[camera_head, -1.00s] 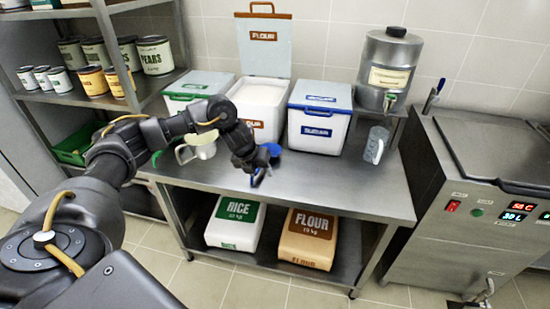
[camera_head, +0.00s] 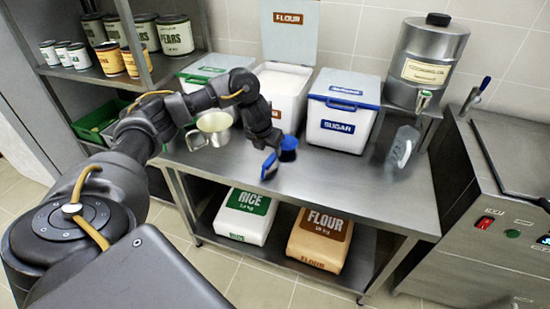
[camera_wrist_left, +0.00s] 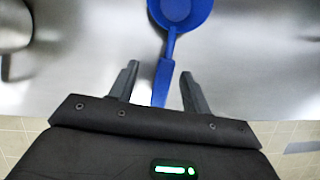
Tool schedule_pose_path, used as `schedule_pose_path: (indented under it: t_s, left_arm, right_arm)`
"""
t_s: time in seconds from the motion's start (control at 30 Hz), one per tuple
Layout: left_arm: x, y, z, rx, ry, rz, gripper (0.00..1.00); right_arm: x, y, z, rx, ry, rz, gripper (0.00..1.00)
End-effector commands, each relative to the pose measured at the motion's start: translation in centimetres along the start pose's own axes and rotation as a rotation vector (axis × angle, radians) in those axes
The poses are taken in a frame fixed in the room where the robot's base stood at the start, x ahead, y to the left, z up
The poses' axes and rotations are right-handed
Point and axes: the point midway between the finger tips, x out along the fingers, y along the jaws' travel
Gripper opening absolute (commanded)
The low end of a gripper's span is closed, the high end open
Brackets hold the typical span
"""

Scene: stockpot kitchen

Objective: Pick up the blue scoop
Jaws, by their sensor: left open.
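The blue scoop lies on the steel table; its round bowl (camera_head: 288,143) and its handle (camera_head: 269,167) show beside my left gripper (camera_head: 271,143) in the head view. In the left wrist view the bowl (camera_wrist_left: 180,10) is at the top, and the handle (camera_wrist_left: 163,80) points back between the two fingers of my left gripper (camera_wrist_left: 159,69). The fingers are apart, with a gap on each side of the handle. My right gripper is not in view.
A metal measuring cup (camera_head: 214,128) stands to the left of the scoop. The white sugar bin (camera_head: 340,122) and the open flour bin (camera_head: 281,88) stand behind it. A clear jug (camera_head: 403,147) stands to the right. The table's front (camera_head: 340,190) is clear.

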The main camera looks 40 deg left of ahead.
Motion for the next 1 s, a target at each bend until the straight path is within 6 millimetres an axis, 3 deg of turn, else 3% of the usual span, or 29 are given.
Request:
schedule_pose_path:
  t_s: [0.43, 0.73, 1.0]
  left_arm:
    - [5.2, -0.4, -0.2, -0.003, 0.001, 0.0, 0.48]
    - [5.8, -0.4, -0.1, -0.001, -0.001, -0.001, 0.48]
    - [5.8, -0.3, -0.1, -0.001, -0.001, 0.0, 0.14]
  right_arm:
    - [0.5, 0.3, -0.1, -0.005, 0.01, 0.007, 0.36]
    - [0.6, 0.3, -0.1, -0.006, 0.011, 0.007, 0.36]
    - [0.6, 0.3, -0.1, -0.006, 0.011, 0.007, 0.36]
